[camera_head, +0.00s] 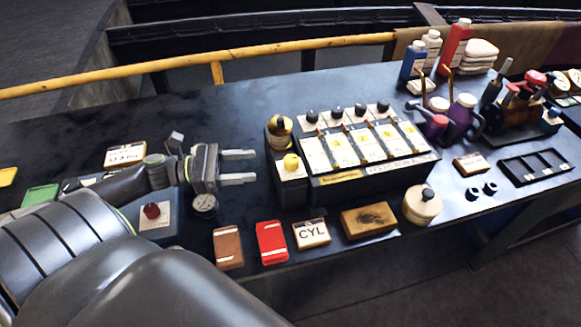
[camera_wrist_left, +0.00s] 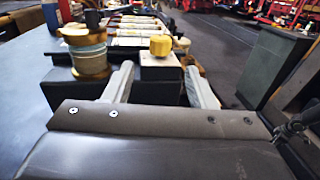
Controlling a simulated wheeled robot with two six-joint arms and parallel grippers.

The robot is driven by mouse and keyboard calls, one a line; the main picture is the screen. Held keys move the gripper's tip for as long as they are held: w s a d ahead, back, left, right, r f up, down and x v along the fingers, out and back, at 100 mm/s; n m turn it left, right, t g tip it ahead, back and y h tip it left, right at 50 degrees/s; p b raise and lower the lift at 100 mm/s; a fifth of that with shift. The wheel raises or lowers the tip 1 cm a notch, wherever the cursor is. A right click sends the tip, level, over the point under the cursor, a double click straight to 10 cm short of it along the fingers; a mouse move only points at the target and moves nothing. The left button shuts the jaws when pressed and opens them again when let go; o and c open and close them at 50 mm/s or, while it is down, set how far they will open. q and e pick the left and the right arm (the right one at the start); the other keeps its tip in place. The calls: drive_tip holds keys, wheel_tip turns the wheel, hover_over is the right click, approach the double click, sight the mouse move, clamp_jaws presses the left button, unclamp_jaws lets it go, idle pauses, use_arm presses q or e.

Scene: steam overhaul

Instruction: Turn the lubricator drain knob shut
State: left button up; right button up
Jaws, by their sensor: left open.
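The lubricator (camera_head: 340,178) is a dark box with a row of pale sight windows and black knobs along its back. At its left end a yellow knob (camera_head: 291,161), likely the drain knob, sits on a pale-topped block; it also shows in the left wrist view (camera_wrist_left: 160,46). A brass cup (camera_head: 279,126) stands just behind it. My left gripper (camera_head: 246,167) is open and empty, left of the knob, with its fingers pointing at it. In the wrist view the knob lies beyond and between the fingertips (camera_wrist_left: 160,80), apart from them. My right gripper is not in view.
A red button box (camera_head: 158,222) and a gauge (camera_head: 205,204) lie near my left wrist. Brown, red and CYL-labelled (camera_head: 311,233) boxes line the front edge. The brass cup (camera_wrist_left: 88,50) is close to the left finger in the wrist view. Bottles and tools fill the right side.

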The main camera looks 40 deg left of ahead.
sight(285, 159)
use_arm(q)
drive_tip(key=p+x, duration=0.1)
drive_tip(key=x, duration=0.8)
drive_tip(key=shift+w+d+r, duration=0.15)
drive_tip(key=shift+w+r, duration=0.05)
drive_tip(key=shift+w+d+f+p, duration=0.1)
drive_tip(key=shift+w+d+p, duration=0.3)
drive_tip(key=shift+d, duration=0.15)
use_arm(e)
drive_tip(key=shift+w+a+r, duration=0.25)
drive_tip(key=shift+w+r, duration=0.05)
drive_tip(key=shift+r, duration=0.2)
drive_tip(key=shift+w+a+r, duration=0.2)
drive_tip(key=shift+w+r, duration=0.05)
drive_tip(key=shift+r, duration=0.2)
use_arm(q)
drive_tip(key=c, duration=0.9)
